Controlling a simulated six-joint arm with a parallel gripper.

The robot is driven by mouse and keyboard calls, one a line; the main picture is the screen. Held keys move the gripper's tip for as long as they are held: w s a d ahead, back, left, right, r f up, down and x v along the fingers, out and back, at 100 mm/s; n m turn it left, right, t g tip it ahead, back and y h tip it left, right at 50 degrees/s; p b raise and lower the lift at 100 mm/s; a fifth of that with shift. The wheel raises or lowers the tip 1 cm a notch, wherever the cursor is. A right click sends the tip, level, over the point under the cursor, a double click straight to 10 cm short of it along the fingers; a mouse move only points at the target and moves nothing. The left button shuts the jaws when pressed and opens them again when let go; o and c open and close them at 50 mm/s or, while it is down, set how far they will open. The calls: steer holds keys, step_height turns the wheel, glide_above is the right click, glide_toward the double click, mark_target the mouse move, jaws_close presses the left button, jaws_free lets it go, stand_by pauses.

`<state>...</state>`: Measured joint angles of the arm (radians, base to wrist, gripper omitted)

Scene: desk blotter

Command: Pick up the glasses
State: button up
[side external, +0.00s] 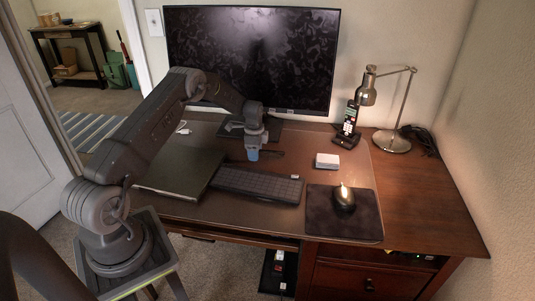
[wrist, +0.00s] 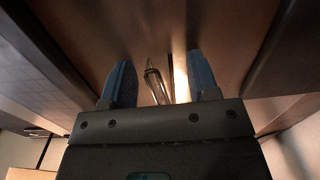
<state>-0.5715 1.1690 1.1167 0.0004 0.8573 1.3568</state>
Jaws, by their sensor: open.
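The glasses (side external: 271,153) show as a small thin dark shape on the blotter, just right of my gripper and behind the keyboard. In the wrist view a slim, shiny part of the glasses (wrist: 155,86) lies between my two blue fingers. My gripper (side external: 253,155) points down just above the blotter. In the wrist view my gripper (wrist: 160,80) has its fingers wide apart, with a gap on both sides of the glasses. I cannot tell how far the fingertips are above the surface.
The keyboard (side external: 257,184) lies just in front, and a dark closed laptop or folder (side external: 180,174) to the left. The monitor (side external: 250,55) stands behind. A white box (side external: 327,160), phone (side external: 348,125), lamp (side external: 392,140) and mouse (side external: 344,197) on a pad (side external: 365,222) are to the right.

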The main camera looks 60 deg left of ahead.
steer(key=c, duration=1)
steer(key=shift+r, duration=0.1)
